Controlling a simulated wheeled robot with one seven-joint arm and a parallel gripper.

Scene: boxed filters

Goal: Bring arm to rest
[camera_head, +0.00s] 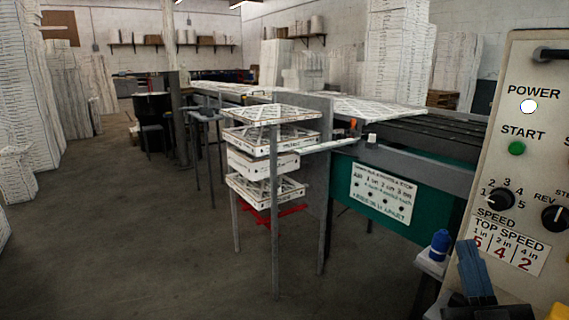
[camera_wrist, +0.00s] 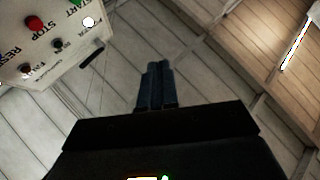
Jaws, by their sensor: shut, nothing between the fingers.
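My gripper (camera_head: 470,256) shows at the lower right in the head view, with its dark blue fingers pointing up in front of the control panel (camera_head: 517,165). In the wrist view my gripper (camera_wrist: 157,66) has its two fingers pressed together, with nothing between them. The control panel also shows at the upper left in the wrist view (camera_wrist: 50,50). The fingers look apart from the panel in the wrist view. Most of my arm is hidden below the head view.
A blue-capped object (camera_head: 440,241) stands on a ledge left of my gripper. A green conveyor machine (camera_head: 385,190) runs behind it. Several boxed filters (camera_head: 270,160) are stacked on a metal stand. The floor at left is open. The wrist view faces the ceiling (camera_wrist: 220,70).

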